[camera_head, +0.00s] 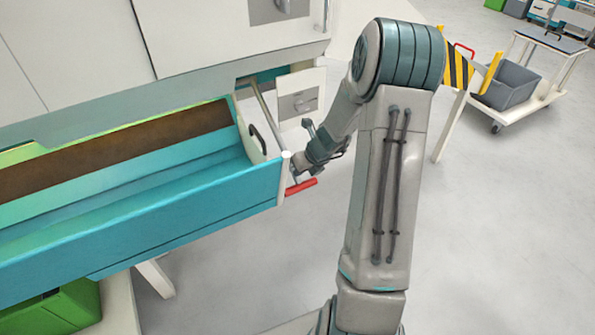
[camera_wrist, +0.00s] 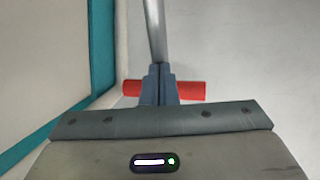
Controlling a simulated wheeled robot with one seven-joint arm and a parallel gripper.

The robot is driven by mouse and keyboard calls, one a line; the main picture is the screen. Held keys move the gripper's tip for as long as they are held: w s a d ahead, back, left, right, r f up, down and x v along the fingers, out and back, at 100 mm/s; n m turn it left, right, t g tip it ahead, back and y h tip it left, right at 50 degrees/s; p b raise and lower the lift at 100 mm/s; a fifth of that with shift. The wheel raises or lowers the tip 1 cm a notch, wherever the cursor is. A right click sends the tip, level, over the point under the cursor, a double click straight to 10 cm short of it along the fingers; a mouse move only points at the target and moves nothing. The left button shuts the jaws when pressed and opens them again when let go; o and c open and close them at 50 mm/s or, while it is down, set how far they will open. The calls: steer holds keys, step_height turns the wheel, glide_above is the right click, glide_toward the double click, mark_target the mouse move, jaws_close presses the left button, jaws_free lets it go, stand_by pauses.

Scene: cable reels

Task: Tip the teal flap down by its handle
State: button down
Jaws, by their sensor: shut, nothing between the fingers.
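The teal flap (camera_head: 150,225) is the long teal front of an open trough at the left in the head view. A red bar handle (camera_head: 301,186) shows just past its right end, by a grey metal rod (camera_head: 262,108). In the wrist view, the red handle (camera_wrist: 190,90) lies crosswise behind my fingertips, and the rod (camera_wrist: 157,30) runs up from them. My gripper (camera_head: 299,163) is shut and empty, close to the handle; it also shows in the wrist view (camera_wrist: 162,72). I cannot tell whether the fingers touch the handle. The middle of the handle is hidden by them.
A pale cabinet (camera_head: 90,50) stands above the trough. A white end wall with a black pull (camera_head: 258,140) and a small open door (camera_head: 302,95) are close to my gripper. A green box (camera_head: 62,308) is below.

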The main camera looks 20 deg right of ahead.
steer(key=shift+s+f, duration=0.1)
steer(key=shift+f, duration=0.2)
steer(key=shift+r, duration=0.2)
steer(key=s+f+p+v, duration=0.1)
steer(key=p+v, duration=0.5)
steer(key=v, duration=0.8)
steer(key=s+a+r+n+g+p, duration=0.1)
steer(key=s+a+r+n+p, duration=0.25)
steer(key=r+n, duration=0.3)
steer(key=s+a+r+n+p, duration=0.25)
steer(key=a+r+n, duration=0.2)
steer(key=r, duration=0.25)
steer(key=s+a+r+n+g+p, duration=0.1)
steer(key=s+a+r+n+p, duration=0.1)
steer(key=a+r+n+p, duration=0.35)
steer(key=s+a+r+n+h+p, duration=0.1)
steer(key=s+r+n+p, duration=0.4)
steer(key=s+r+n, duration=0.5)
step_height(320, 180, up, 3)
steer(key=n+h, duration=0.1)
steer(key=n, duration=0.6)
steer(key=shift+s+h+p, duration=0.35)
steer(key=shift+h+p, duration=0.05)
steer(key=shift+a+r+n, duration=0.1)
steer(key=shift+a+n, duration=0.15)
